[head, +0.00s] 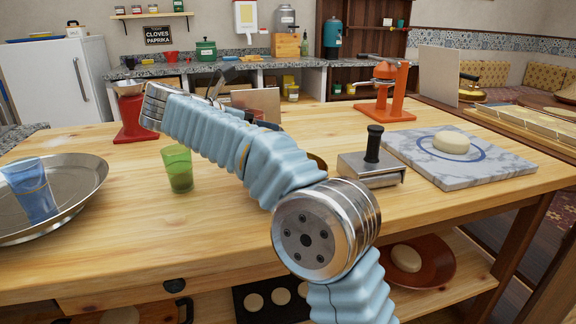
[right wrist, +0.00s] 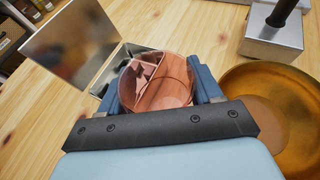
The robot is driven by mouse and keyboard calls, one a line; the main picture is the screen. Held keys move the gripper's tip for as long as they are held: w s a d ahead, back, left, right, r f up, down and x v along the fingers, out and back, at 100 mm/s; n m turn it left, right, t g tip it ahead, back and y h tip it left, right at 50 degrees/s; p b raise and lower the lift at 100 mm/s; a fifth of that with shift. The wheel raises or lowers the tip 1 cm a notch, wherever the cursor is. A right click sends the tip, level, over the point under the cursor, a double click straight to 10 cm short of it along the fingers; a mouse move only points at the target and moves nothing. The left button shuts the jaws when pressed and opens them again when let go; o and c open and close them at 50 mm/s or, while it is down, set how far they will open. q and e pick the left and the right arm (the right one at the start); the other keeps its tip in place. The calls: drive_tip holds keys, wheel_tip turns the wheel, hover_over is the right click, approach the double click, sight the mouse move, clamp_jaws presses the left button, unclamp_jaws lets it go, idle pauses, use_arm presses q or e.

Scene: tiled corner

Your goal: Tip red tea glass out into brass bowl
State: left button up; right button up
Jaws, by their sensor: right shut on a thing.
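My right gripper (right wrist: 158,84) is shut on the red tea glass (right wrist: 160,75), a clear reddish round glass between its two blue fingers in the right wrist view. I cannot tell its exact tilt or how much is in it. The brass bowl (right wrist: 238,86) lies just right of the gripper in that view, partly cut off by the gripper body, with a browner round area in its bottom. In the head view my right arm hides the glass and nearly all of the bowl; only a bit of rim (head: 319,160) shows. My left gripper is not in view.
A green glass (head: 178,168) stands left of my arm. A metal tray (head: 75,204) with a blue glass (head: 30,190) is at far left. A metal press with black handle (head: 373,146) and a marble slab (head: 450,175) are right. An open metal box (right wrist: 130,52) is near the held glass.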

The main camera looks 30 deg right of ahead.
drive_tip(key=r, duration=0.1)
drive_tip(key=w+r, duration=0.2)
drive_tip(key=shift+a+r, duration=0.25)
drive_tip(key=shift+r, duration=0.1)
drive_tip(key=shift+w+r, duration=0.2)
drive_tip(key=shift+r, duration=0.3)
drive_tip(key=shift+w+r, duration=0.15)
drive_tip(key=shift+r, duration=0.3)
